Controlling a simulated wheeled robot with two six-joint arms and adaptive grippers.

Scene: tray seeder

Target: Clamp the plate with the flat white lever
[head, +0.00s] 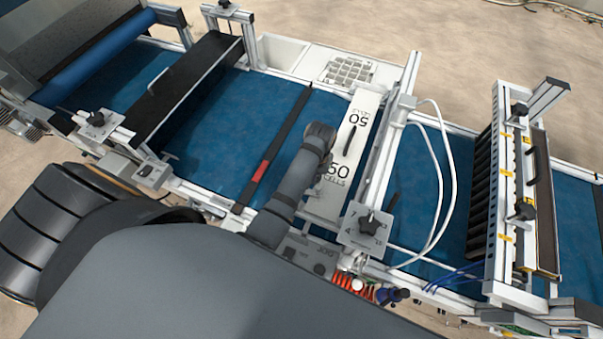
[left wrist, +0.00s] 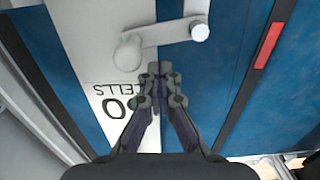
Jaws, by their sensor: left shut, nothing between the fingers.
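The white plate (head: 362,142), printed "50 CELLS", lies across the blue belt in the head view. It also shows at the left in the left wrist view (left wrist: 90,55). The flat white lever (left wrist: 165,37) shows in the left wrist view, with a round pivot over the plate and a round knob at its right end, over blue. My left gripper (left wrist: 158,70) is shut and empty, its fingertips just below the lever in that picture; I cannot tell whether they touch. In the head view my left arm hides the fingers and the lever. My right gripper is not in view.
A black bar with a red mark (head: 262,170) crosses the belt left of the plate. A white-framed crossbar with a black star knob (head: 369,224) and white hoses stands right of it.

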